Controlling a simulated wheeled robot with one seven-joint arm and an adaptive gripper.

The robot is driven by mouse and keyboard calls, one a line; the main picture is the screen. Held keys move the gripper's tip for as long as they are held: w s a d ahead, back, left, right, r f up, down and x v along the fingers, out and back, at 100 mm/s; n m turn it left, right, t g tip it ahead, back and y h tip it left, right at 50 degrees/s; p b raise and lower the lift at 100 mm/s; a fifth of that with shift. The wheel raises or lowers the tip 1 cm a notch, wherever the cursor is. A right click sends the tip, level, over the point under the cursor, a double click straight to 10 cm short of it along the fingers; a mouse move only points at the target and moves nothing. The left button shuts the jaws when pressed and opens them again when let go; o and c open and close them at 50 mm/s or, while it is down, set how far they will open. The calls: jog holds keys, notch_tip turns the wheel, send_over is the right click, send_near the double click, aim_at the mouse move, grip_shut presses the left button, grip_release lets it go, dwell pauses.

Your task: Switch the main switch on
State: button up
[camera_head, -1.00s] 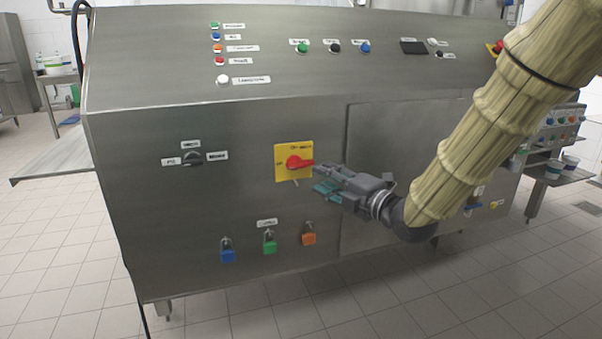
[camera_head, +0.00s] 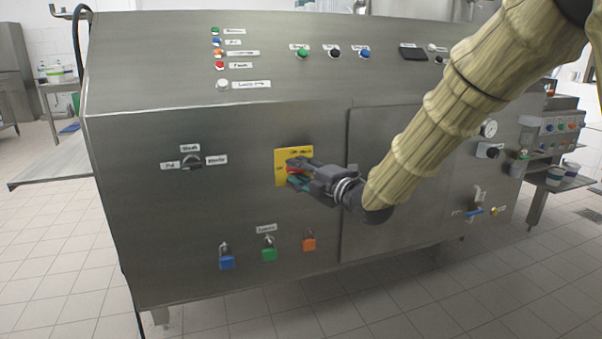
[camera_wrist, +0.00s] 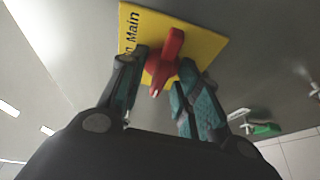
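The main switch is a red rotary handle (camera_wrist: 164,62) on a yellow plate (camera_head: 281,154) on the front of the steel machine. The plate also shows in the wrist view (camera_wrist: 205,43), with the word "Main" on it. My gripper (camera_head: 292,171) is at the plate, with its fingers around the red handle. In the wrist view my gripper (camera_wrist: 158,80) has one finger to each side of the handle. The fingers are apart, and a gap shows beside the handle. The head view hides part of the handle behind the fingers.
A black rotary selector (camera_head: 192,162) is to the left. Push buttons line the sloped panel above. The steel front (camera_head: 130,220) around the switch is flat.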

jog(key=shift+c, duration=0.5)
grip_shut()
jog(key=m+t, duration=0.1)
jog(key=m, duration=0.3)
jog(key=shift+f+m+t+y, duration=0.2)
jog(key=shift+m+t+y, duration=0.1)
jog(key=shift+t, duration=0.1)
jog(key=shift+s+a+f+m+t+h, duration=0.1)
jog(key=shift+m+t+h, duration=0.85)
jog(key=shift+m, duration=2)
jog(key=shift+w+r+m+t+h, duration=0.1)
jog(key=shift+m+t+h, duration=0.85)
jog(key=shift+m, duration=2.05)
jog(key=shift+s+a+f+m+t+h, duration=0.1)
jog(key=shift+m+t+h, duration=0.85)
jog(key=shift+m, duration=2)
